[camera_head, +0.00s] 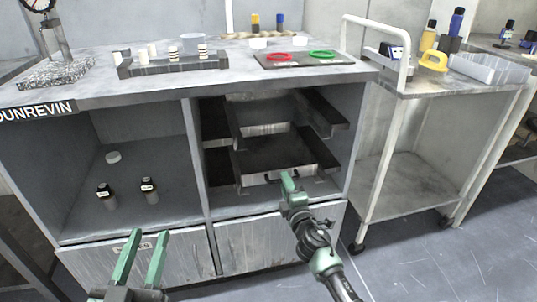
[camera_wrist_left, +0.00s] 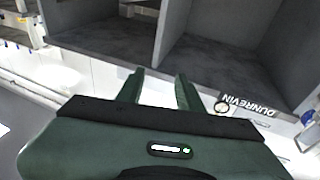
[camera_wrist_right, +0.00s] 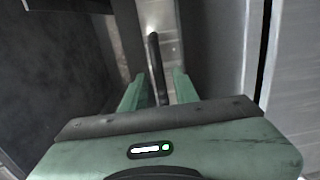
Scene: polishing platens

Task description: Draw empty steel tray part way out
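A steel tray (camera_head: 251,179) with a dark, empty-looking inside sits low in the cabinet's right bay, with a handle on its front. A second tray (camera_head: 265,129) sits in the slot above it. My right gripper (camera_head: 290,176) is at the lower tray's front, covering part of the handle. In the right wrist view, the dark handle bar (camera_wrist_right: 156,60) runs between the fingers of my right gripper (camera_wrist_right: 158,78), with gaps on both sides. My left gripper (camera_head: 146,236) is open and empty in front of the cabinet's left side; its spread fingers show in the left wrist view (camera_wrist_left: 159,76).
The cabinet (camera_head: 205,224) has dark side rails in its right bay. A wheeled cart (camera_head: 392,176) stands close on the right. The floor in front of the cart is clear.

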